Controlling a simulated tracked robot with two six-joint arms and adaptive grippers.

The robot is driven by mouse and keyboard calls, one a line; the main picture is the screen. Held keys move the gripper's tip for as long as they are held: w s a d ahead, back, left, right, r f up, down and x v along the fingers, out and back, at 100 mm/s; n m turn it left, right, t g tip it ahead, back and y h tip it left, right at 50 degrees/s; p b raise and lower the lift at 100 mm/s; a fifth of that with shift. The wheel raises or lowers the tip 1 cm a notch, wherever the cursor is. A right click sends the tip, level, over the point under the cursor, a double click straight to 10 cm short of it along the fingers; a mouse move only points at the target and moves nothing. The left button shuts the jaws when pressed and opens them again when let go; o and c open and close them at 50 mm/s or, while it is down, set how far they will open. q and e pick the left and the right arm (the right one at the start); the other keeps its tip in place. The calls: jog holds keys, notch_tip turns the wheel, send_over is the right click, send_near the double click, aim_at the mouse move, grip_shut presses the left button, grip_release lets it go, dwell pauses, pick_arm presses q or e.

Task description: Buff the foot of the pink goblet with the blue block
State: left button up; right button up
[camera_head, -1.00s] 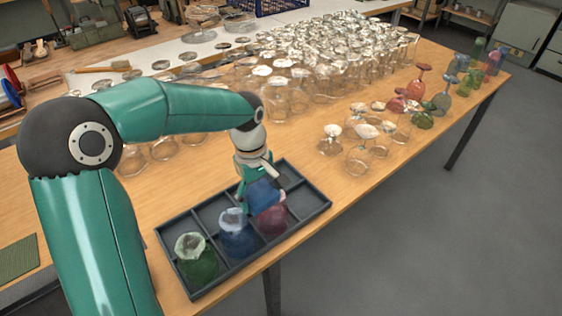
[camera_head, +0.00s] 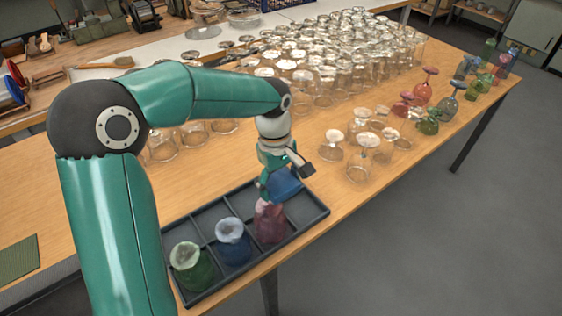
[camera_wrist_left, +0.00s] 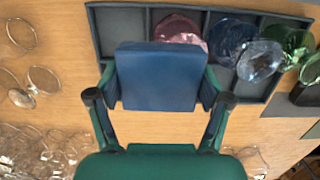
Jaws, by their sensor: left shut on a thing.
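The pink goblet (camera_head: 270,226) stands foot up in a compartment of the dark tray (camera_head: 322,212). Its pale pink foot shows just left of the block in the head view. My left gripper (camera_head: 278,186) is shut on the blue block (camera_head: 287,184) and holds it above the tray, at the goblet's foot. In the left wrist view the block (camera_wrist_left: 157,78) sits between both fingers, and the pink goblet (camera_wrist_left: 180,24) is partly hidden behind it. I cannot tell whether block and foot touch. My right gripper is not in view.
A blue goblet (camera_head: 233,246) and a green goblet (camera_head: 191,270) stand in the tray's left compartments. Clear glasses (camera_head: 363,160) stand to the right, with many more behind. Coloured goblets (camera_head: 424,88) stand at the table's far right. Bare table lies left of the tray.

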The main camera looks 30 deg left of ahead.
pick_arm(q)
jog(key=r+p, duration=0.1)
jog(key=r, duration=0.1)
jog(key=shift+w+r+p, duration=0.2)
jog(key=shift+r+p, duration=0.15)
jog(key=shift+p, duration=0.05)
jog(key=shift+r+p, duration=0.8)
jog(key=shift+r, duration=0.25)
